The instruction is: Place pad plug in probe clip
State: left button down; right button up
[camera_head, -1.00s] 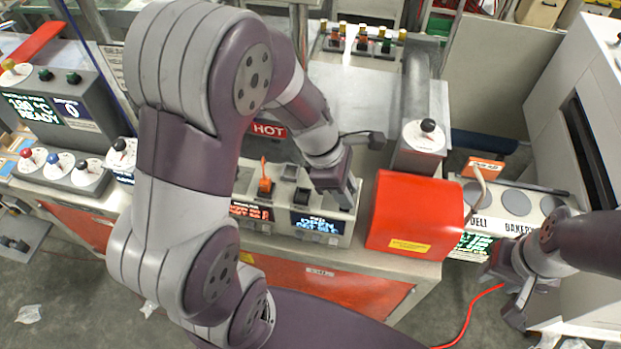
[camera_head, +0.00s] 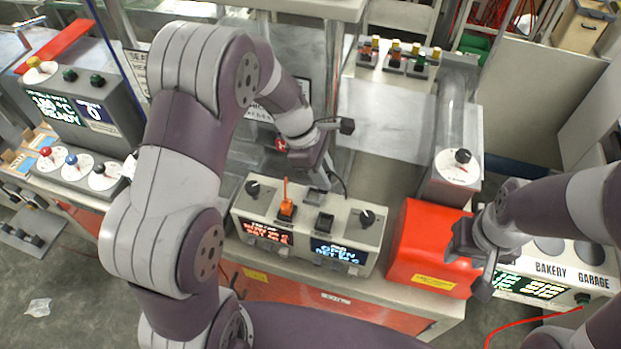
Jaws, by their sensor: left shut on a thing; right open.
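The control box (camera_head: 372,238) stands on the bench with two lit displays, one orange and one blue. On its top are an orange clip-like piece (camera_head: 287,209) with an upright orange stick, a black square socket (camera_head: 325,222) and two black knobs. I cannot tell for sure which of these is the probe clip. My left gripper (camera_head: 316,188) is shut just behind the box, between the orange piece and the right knob. It appears to hold the pad plug, mostly hidden by the fingers, with a thin black cable beside it. My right gripper (camera_head: 468,268) is open and empty beside the red cover.
The red rounded cover (camera_head: 425,235) stands right of the box, close to my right gripper. Behind it is a post with a white dial (camera_head: 458,166). A panel with knobs and a display (camera_head: 80,115) is at the left. The metal plate (camera_head: 390,120) behind is clear.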

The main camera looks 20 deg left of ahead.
aim_at(320, 196)
pick_arm(q)
jog(key=a+f, duration=0.1)
jog(key=f+p, duration=0.1)
jog(key=f, duration=0.1)
jog(key=a+f, duration=0.1)
jog(key=f, duration=0.1)
jog(key=shift+w+a+f+p, duration=0.1)
jog(key=shift+w+a+p, duration=0.2)
jog(key=shift+f, duration=0.2)
jog(key=shift+w, duration=0.15)
pick_arm(e)
jog(key=shift+w+a+r, duration=0.15)
jog(key=shift+w+r, duration=0.05)
jog(key=shift+r, duration=0.75)
pick_arm(q)
jog(key=shift+a+f, duration=0.1)
jog(key=shift+f, duration=0.15)
jog(key=c, duration=0.9)
grip_release()
jog(key=shift+r, duration=0.1)
pick_arm(e)
jog(key=shift+s, duration=0.1)
